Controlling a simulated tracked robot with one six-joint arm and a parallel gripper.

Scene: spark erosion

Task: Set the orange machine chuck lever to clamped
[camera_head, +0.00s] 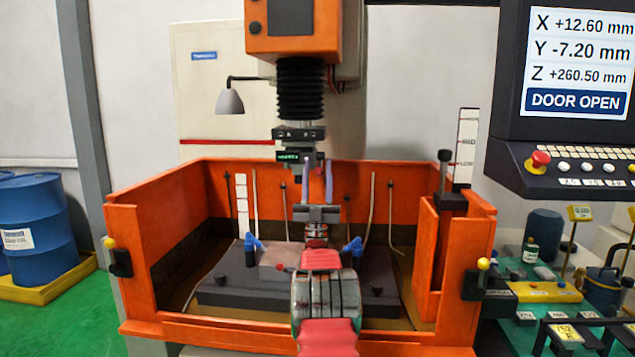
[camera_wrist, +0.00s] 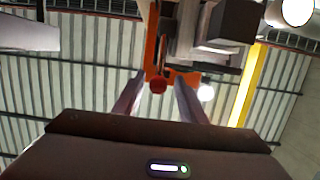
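The orange machine (camera_head: 292,32) stands in front of me, with its dark chuck (camera_head: 300,134) below the black bellows. In the wrist view a red ball knob (camera_wrist: 158,85) on an orange part shows between my fingers; it looks like the chuck lever's end. The lever's arm and its position are hard to make out. My gripper (camera_head: 317,168) points up just under the chuck, above the tank. It is open, with its two pale fingers apart (camera_wrist: 160,78) in the wrist view. I see no finger touching the knob, and the depth between them is unclear.
The orange tank wall (camera_head: 165,240) surrounds a dark worktable (camera_head: 225,290) with blue clamps and thin upright rods. A control panel (camera_head: 575,100) at the right reads DOOR OPEN. A bench (camera_head: 520,335) with bottles stands at lower right, blue drums (camera_head: 35,230) at left.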

